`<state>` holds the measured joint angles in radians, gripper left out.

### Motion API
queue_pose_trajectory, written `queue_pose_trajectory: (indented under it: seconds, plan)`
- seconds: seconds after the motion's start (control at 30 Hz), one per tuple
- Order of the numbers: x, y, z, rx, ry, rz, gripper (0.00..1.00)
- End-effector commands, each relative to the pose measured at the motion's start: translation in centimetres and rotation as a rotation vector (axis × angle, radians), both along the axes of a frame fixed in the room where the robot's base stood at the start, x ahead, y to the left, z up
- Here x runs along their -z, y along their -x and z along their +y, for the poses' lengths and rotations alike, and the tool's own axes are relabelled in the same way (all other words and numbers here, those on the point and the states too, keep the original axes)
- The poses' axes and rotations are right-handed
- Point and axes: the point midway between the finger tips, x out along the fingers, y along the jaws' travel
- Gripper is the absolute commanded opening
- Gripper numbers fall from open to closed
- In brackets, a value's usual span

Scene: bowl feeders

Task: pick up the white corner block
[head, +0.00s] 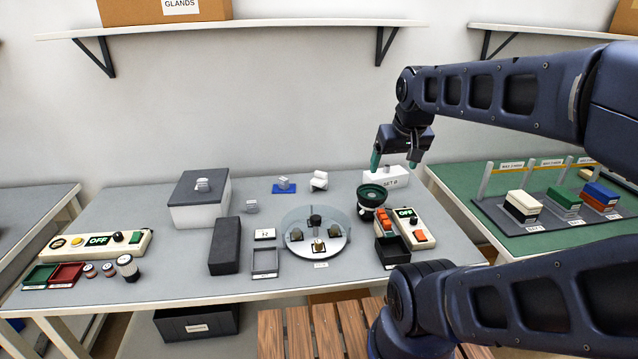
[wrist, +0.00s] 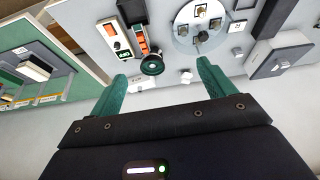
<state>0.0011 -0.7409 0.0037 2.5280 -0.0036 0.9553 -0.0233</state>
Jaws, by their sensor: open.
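A small white angled block (head: 319,180), which looks like the corner block, sits on the table toward the back, behind the round turntable. It seems to show in the wrist view (wrist: 186,76) near the right finger. Its exact shape is too small to tell. My gripper (head: 398,158) is open and empty, raised above the back of the table to the block's right, near a white labelled box (head: 392,180). In the wrist view its two green fingers (wrist: 162,58) are spread apart with nothing between them at their height.
A dark green bowl (head: 371,196) stands front-left of the gripper, by a switch panel (head: 409,228). A glass-like turntable (head: 300,241) holds several parts. Other small pale blocks rest on a blue pad (head: 278,189), the table and a grey-lidded box (head: 187,212). A shelf (head: 260,26) hangs above.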

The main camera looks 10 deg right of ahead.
Motion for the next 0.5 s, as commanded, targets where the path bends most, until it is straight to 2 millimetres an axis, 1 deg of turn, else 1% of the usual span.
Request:
queue_pose_trajectory:
  seconds: [0.17, 0.3, 0.37, 0.5]
  plan:
    - [-0.9, -3.4, -0.1, -0.127, 0.072, 0.017, 0.82]
    - [-1.5, -7.2, -0.1, -0.273, 0.154, 0.037, 0.82]
    - [-1.6, -8.8, 0.0, -0.338, 0.190, 0.046, 0.82]
    - [-1.7, -12.8, 0.2, -0.490, 0.269, 0.067, 0.82]
